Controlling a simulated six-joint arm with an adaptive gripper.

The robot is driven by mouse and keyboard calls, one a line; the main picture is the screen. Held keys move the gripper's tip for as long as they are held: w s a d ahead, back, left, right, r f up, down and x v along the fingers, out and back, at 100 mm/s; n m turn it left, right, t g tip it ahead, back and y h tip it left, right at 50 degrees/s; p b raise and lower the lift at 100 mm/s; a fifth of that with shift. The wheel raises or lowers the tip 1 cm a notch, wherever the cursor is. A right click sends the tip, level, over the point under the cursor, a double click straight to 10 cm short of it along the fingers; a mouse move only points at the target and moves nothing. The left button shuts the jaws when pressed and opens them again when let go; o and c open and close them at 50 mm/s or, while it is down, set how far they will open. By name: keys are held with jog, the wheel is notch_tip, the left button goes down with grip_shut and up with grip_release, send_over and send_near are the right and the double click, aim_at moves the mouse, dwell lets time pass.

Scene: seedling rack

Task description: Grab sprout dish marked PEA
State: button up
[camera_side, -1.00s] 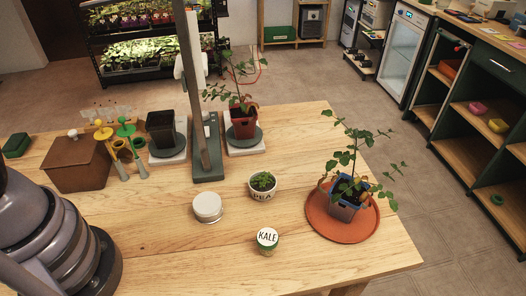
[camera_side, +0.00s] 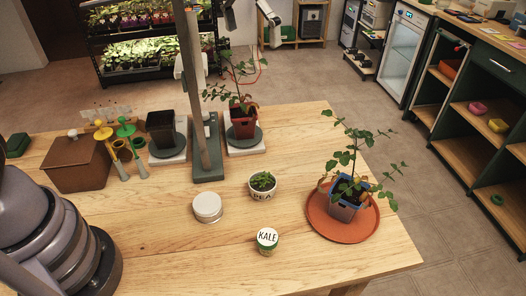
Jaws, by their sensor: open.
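The sprout dish marked PEA (camera_side: 262,194) is a small white pot with green sprouts, upright on the wooden table right of centre. Its dark lettering faces the camera and is partly legible. My gripper (camera_side: 252,27) shows only in part at the top edge, its two fingers spread apart and empty. In the picture it is well above the PEA dish and touches nothing. The rest of the gripper is out of frame.
An upright post (camera_side: 193,90) rises behind.

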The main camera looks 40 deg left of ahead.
send_near(262, 182)
jog(key=f, duration=0.3)
jog(key=w+f, duration=0.1)
jog(key=f, duration=0.1)
jog(key=shift+f, duration=0.2)
jog(key=f, duration=0.5)
jog(key=shift+w+d+f, duration=0.15)
jog(key=shift+w+f, duration=0.15)
jog(key=shift+w, duration=0.1)
jog(key=c, duration=1.2)
